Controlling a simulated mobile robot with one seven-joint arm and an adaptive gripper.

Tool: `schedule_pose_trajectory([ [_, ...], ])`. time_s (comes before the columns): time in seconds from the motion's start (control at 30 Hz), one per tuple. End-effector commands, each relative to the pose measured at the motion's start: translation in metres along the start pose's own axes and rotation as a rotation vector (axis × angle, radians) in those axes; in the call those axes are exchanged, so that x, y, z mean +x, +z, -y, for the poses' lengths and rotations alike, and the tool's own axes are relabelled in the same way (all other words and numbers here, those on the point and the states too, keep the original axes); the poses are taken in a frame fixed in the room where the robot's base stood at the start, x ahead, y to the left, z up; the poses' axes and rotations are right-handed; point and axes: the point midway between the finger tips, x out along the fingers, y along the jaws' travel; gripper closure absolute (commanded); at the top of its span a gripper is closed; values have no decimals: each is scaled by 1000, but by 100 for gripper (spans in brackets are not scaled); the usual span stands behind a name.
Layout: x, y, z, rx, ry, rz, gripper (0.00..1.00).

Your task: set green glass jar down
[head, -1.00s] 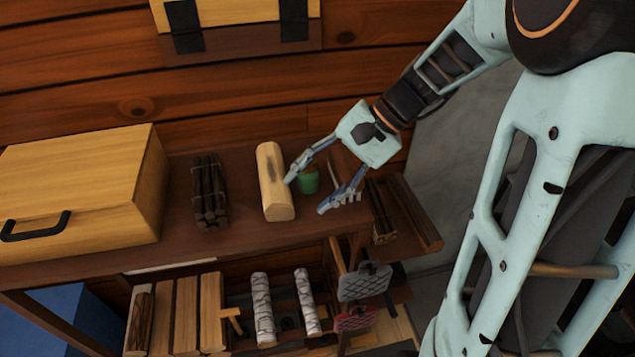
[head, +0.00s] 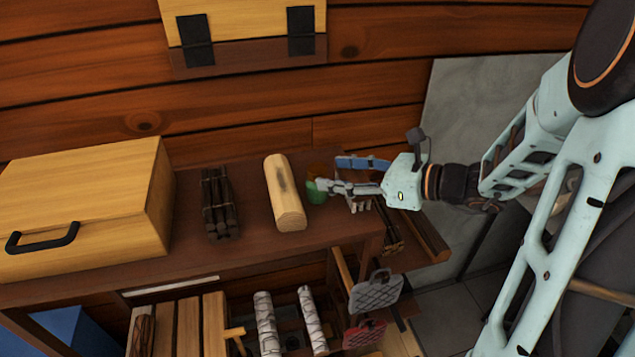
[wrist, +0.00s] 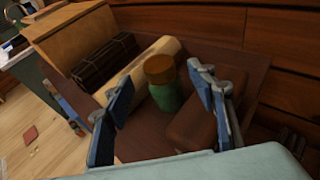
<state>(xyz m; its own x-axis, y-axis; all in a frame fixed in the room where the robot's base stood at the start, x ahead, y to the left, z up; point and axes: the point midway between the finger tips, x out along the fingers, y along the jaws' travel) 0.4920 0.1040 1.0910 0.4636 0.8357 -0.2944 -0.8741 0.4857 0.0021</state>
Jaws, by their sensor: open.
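The green glass jar (head: 317,190) with an orange-brown lid stands upright on the dark wooden shelf (head: 150,262), just right of a pale split log. In the wrist view the jar (wrist: 165,95) shows between the two blue fingers, with gaps on both sides. My gripper (head: 328,174) is open and reaches in from the right, its fingertips close to the jar. In the head view one finger partly covers the jar. In the wrist view my gripper (wrist: 160,76) holds nothing.
The pale log (head: 285,195) lies close left of the jar. A dark stick bundle (head: 218,203) and a yellow wooden box (head: 80,210) are farther left. A brown block (wrist: 200,122) lies to the jar's right in the wrist view. The plank wall (head: 240,118) stands behind.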

Motion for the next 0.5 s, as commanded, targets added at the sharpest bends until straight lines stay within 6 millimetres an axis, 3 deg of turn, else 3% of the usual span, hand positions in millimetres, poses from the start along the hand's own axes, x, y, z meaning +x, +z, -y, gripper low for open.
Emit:
schedule_pose_trajectory([
  [0.3, 43, 0, -1, 0, 4, -1, 48],
  [0.5, 55, 0, 0, -2, 1, -1, 48],
])
